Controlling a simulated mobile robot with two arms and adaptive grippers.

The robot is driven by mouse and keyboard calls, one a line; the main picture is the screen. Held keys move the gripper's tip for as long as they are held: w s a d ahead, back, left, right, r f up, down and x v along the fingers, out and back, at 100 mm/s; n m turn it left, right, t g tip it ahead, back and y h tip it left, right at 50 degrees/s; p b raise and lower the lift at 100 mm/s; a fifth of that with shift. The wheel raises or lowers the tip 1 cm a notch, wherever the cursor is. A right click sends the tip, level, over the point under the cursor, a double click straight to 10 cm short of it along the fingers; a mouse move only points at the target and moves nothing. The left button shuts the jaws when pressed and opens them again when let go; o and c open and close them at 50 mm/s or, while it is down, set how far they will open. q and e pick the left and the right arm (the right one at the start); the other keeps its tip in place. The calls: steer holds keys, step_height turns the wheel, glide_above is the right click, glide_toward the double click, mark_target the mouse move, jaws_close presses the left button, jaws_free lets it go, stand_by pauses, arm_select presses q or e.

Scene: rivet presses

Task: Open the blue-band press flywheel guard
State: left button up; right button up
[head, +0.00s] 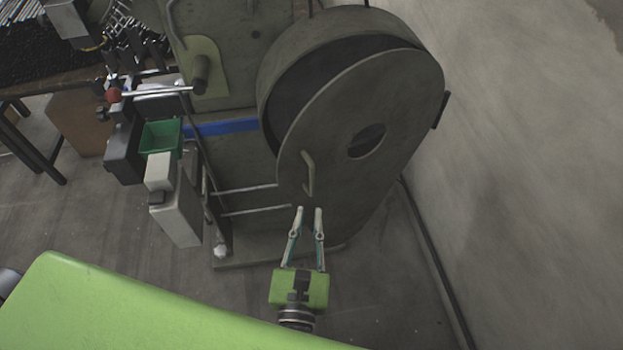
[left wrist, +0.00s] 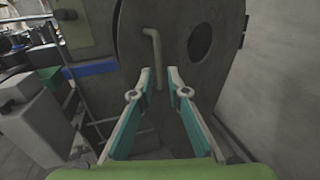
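The press (head: 235,155) is dark grey-green with a blue band (head: 222,128) across its side. Its flywheel guard (head: 345,125) is a large rounded cover with an oval hole and stands slightly ajar, a dark gap showing along its upper left edge. A bar handle (head: 309,174) sits on the guard's lower left face; it also shows in the left wrist view (left wrist: 154,60). My left gripper (head: 311,209) is open and empty, just below the handle in the head view. In the left wrist view its fingertips (left wrist: 159,72) lie around the handle's lower part, contact unclear. My right gripper is not seen.
A pale wall (head: 530,150) rises close to the right of the guard. A green bin (head: 161,138) and a grey box (head: 176,205) are at the press's left. A dark pipe (head: 440,265) runs along the wall's foot. Floor is clear below the guard.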

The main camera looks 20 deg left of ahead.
mark_target(311, 180)
arm_select(q)
steer(key=w+p, duration=0.1)
steer(key=w, duration=0.2)
steer(key=w+a+p, duration=0.1)
steer(key=w, duration=0.2)
steer(key=w+a+p, duration=0.1)
steer(key=w+p, duration=0.1)
steer(key=w, duration=0.1)
steer(key=shift+w, duration=0.3)
steer(key=shift+w+a+f, duration=0.1)
steer(key=shift+w, duration=0.7)
jaws_close()
